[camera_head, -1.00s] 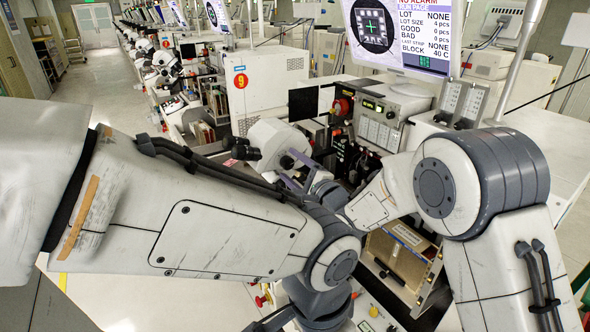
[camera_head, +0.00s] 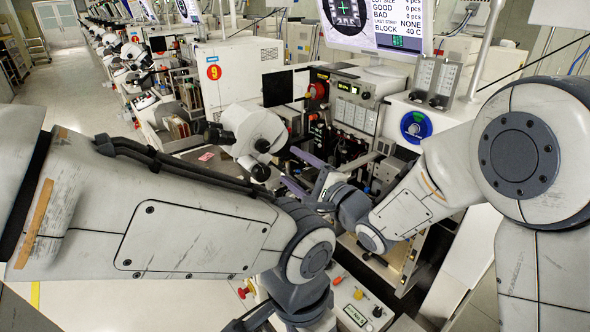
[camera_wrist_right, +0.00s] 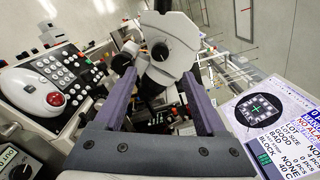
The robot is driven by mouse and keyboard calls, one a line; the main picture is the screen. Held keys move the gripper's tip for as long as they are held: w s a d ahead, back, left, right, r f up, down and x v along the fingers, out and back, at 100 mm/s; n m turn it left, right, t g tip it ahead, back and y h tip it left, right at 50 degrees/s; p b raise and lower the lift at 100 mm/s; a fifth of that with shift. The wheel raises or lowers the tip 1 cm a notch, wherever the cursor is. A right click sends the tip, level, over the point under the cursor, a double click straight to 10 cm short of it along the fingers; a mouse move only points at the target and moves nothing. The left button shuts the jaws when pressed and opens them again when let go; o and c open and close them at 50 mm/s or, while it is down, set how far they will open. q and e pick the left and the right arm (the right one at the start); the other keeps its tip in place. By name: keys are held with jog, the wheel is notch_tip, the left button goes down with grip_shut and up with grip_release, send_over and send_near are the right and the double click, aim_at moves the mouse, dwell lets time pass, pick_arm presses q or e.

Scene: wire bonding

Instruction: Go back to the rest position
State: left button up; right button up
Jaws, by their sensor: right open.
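My right gripper (camera_head: 298,172) reaches in from the right arm, near the white microscope head (camera_head: 255,128) of the bonding machine. Its two purple fingers stand apart with nothing between them in the right wrist view (camera_wrist_right: 160,88). The microscope (camera_wrist_right: 168,48) shows beyond the fingertips there; I cannot tell the exact gap. My left arm (camera_head: 190,230) stretches across the front from the left. Its wrist (camera_head: 305,255) bends downward at the lower middle, and its fingers are out of the picture.
A monitor (camera_head: 375,22) hangs above the machine. A control panel (camera_head: 355,105) stands behind my right wrist. A button panel (camera_head: 358,300) lies below my arms. In the right wrist view, a keypad with a red trackball (camera_wrist_right: 54,99) is at left. An aisle (camera_head: 75,90) is open at far left.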

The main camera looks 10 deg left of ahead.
jog(key=s+d+f+n+g+h, duration=0.4)
jog(key=s+d+f+n+h, duration=0.4)
jog(key=s+d+n+h, duration=0.25)
jog(key=s+d+f+n+g+h, duration=0.1)
jog(key=s+d+n+g, duration=0.2)
jog(key=s, duration=0.6)
jog(key=s+d+f+n+g+h, duration=0.1)
jog(key=s+d+n+g, duration=0.3)
jog(key=s, duration=0.6)
jog(key=shift+s+d+f+n+h, duration=0.3)
jog(key=shift+d+n, duration=0.35)
jog(key=shift+n, duration=0.6)
jog(key=shift+w, duration=0.1)
